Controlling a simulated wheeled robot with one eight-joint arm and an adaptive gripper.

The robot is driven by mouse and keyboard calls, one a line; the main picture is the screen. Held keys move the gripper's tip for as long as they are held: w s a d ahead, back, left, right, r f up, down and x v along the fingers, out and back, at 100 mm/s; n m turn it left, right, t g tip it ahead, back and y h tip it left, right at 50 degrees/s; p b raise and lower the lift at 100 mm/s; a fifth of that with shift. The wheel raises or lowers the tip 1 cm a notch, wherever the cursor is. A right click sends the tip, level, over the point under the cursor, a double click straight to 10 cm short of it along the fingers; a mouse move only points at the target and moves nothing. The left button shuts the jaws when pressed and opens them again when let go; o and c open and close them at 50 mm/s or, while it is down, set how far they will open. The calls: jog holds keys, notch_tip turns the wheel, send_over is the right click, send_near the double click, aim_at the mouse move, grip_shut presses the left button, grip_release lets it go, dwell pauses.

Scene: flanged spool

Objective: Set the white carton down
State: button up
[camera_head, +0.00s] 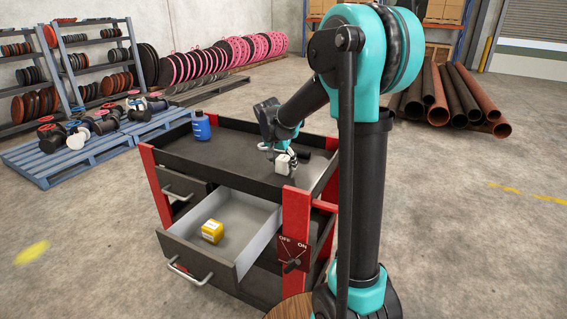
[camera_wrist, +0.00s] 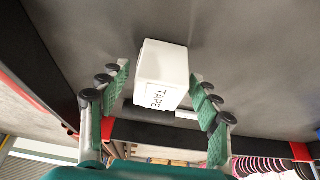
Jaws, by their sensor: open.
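The white carton (camera_head: 284,164), marked TAPE, is on the dark top tray (camera_head: 232,157) of the red and black tool cart, near its right side. In the wrist view the carton (camera_wrist: 162,72) sits between the green finger pads, with a visible gap on each side. My gripper (camera_wrist: 161,84) is open around the carton and does not appear to clasp it. In the head view my gripper (camera_head: 282,151) is low over the tray at the carton. The carton's underside is hidden.
A blue bottle (camera_head: 201,126) stands at the tray's back left corner. A drawer (camera_head: 262,222) is pulled out below, with a yellow box (camera_head: 212,231) inside. The tray has a raised rim. Its middle is clear. A red OFF/ON switch panel (camera_head: 293,250) is on the cart's front.

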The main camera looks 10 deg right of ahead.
jog(key=v, duration=1.2)
jog(key=shift+c, duration=0.6)
dwell(0.5)
